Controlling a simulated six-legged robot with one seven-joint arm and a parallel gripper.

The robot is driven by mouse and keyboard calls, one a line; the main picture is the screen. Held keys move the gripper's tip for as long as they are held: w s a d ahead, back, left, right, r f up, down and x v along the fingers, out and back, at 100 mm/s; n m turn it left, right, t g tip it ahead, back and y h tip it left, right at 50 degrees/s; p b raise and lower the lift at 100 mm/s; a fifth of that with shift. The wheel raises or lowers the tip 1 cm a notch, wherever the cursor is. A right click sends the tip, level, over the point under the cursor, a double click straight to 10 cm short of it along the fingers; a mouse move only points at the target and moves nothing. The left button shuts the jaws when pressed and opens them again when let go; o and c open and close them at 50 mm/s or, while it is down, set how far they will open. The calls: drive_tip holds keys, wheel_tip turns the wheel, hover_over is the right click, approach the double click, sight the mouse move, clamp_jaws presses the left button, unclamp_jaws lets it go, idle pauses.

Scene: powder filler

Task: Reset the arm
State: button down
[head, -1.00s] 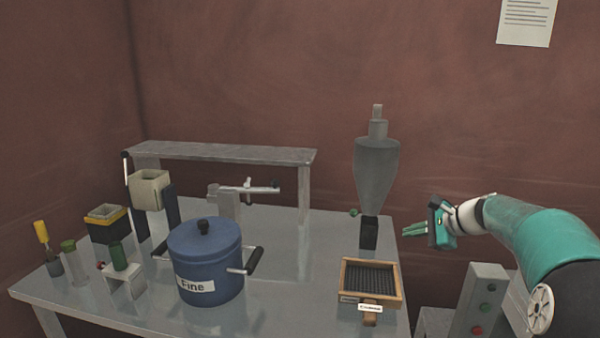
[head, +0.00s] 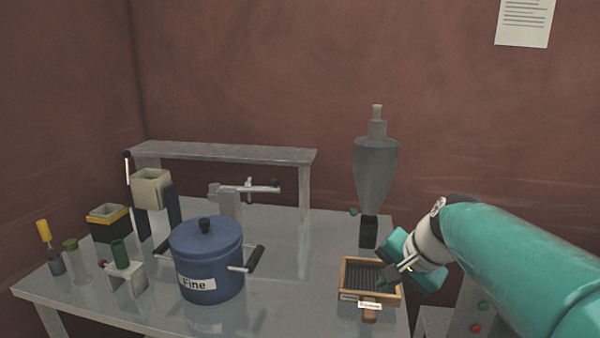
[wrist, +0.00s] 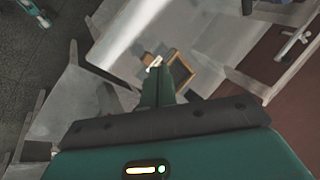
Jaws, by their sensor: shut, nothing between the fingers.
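My arm reaches in from the right in the head view. My gripper (head: 384,287) is shut and empty, and in the picture its fingertips overlap the wooden-framed tray (head: 344,275) with a dark ribbed inside. I cannot tell whether they touch it. In the wrist view my shut fingers (wrist: 165,75) point toward the same tray (wrist: 184,75), part of which they hide.
A blue pot (head: 208,262) labelled "Fine" stands mid-table. A grey funnel-shaped vessel (head: 376,170) stands behind the tray. A grey shelf (head: 225,153) spans the back, and small containers crowd the left. A box with buttons (head: 470,312) is partly hidden behind my arm.

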drive_tip(key=s+f+n+h, duration=0.1)
drive_tip(key=s+n, duration=0.3)
drive_tip(key=s, duration=0.5)
drive_tip(key=s+f+n+h, duration=0.2)
drive_tip(key=s+f+n, duration=0.2)
drive_tip(key=s, duration=0.5)
drive_tip(key=shift+a+f+t+h, duration=0.15)
drive_tip(key=shift+a+t+h, duration=0.15)
drive_tip(key=shift+a, duration=0.1)
